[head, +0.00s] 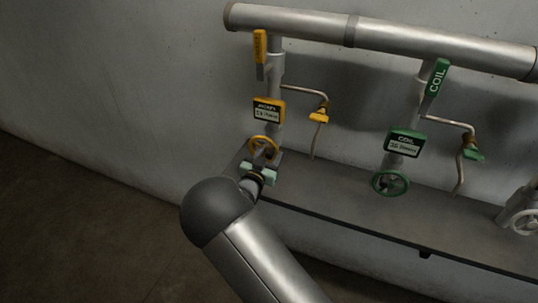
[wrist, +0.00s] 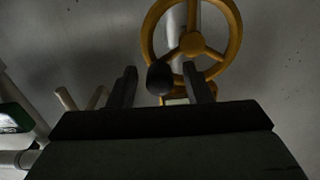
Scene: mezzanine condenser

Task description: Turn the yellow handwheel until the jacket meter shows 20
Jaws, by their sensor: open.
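The yellow handwheel (head: 264,146) is on the left pipe, below the yellow jacket meter (head: 267,111). The meter's digits are too small to read surely. My gripper (head: 259,168) is at the wheel's lower front. In the wrist view the spoked wheel (wrist: 193,43) fills the upper middle, with a dark round knob (wrist: 160,80) at its lower left rim. My gripper (wrist: 157,68) is open there, one finger on each side of the knob. I cannot tell whether either finger touches it.
Farther right are a green COIL meter (head: 405,144) and green handwheel (head: 391,183). A grey ledge (head: 335,205) runs below.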

